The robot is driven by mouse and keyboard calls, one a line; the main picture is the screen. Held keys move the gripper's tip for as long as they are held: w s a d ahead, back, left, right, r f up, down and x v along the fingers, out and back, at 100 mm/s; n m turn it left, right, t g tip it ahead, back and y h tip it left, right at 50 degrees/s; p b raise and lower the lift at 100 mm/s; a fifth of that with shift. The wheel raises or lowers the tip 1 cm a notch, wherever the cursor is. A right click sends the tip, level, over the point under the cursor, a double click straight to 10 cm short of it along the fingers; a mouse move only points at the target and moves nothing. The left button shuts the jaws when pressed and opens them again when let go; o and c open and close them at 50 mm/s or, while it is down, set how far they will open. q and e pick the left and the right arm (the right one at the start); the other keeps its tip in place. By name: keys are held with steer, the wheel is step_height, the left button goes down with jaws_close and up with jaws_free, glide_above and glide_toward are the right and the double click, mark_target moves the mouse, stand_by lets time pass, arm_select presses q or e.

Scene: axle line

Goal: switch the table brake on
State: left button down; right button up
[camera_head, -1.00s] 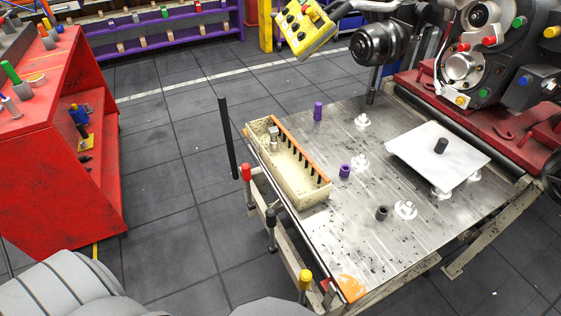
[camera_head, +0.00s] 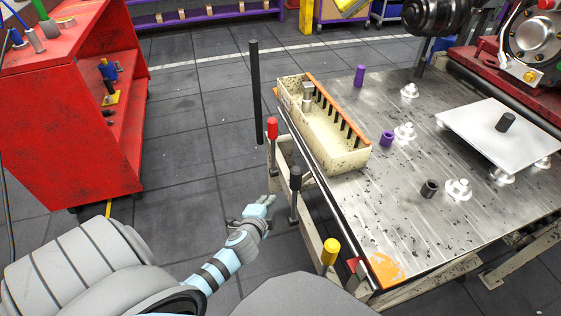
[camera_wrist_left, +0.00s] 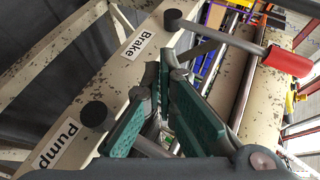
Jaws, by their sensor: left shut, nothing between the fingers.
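The table brake is a lever with a red handle (camera_head: 272,128) on the near left side frame of the steel table. In the left wrist view, this red-handled lever (camera_wrist_left: 288,61) runs from a black pivot beside the "Brake" label (camera_wrist_left: 140,38). A black-handled lever (camera_head: 295,178) and a yellow-handled lever (camera_head: 330,250) are along the same side. My left gripper (camera_head: 266,200) is shut and empty, just left of the black-handled lever and below the red handle. In the wrist view, its green fingers (camera_wrist_left: 163,85) are apart from the red handle. My right gripper is not in view.
The steel table (camera_head: 390,215) carries a cream bin (camera_head: 345,160), purple and dark cylinders, and a white plate (camera_head: 490,125). A tall black bar (camera_head: 255,90) stands left of the bin. A "Pump" label (camera_wrist_left: 58,146) is on the frame. Open floor lies toward the red cabinet (camera_head: 60,130).

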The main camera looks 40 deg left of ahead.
arm_select(q)
steer(key=w+r+m+t+y+b, duration=0.1)
steer(key=r+t, duration=0.1)
steer(key=r, duration=0.4)
steer(key=w+r+m+t+y+b, duration=0.1)
steer(key=w+r+t+b, duration=0.1)
steer(key=r, duration=0.5)
steer(key=shift+w+a+r+t, duration=0.3)
steer(key=shift+t, duration=0.1)
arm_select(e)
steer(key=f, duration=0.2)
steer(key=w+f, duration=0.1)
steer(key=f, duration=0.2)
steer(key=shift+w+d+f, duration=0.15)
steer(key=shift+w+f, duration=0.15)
arm_select(q)
steer(key=b+x, duration=0.2)
steer(key=x, duration=0.8)
steer(key=shift+b, duration=0.3)
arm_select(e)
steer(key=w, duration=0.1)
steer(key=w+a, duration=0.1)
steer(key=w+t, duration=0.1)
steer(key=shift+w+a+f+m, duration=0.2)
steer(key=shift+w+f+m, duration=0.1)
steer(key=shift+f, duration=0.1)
arm_select(q)
steer(key=shift+a, duration=0.1)
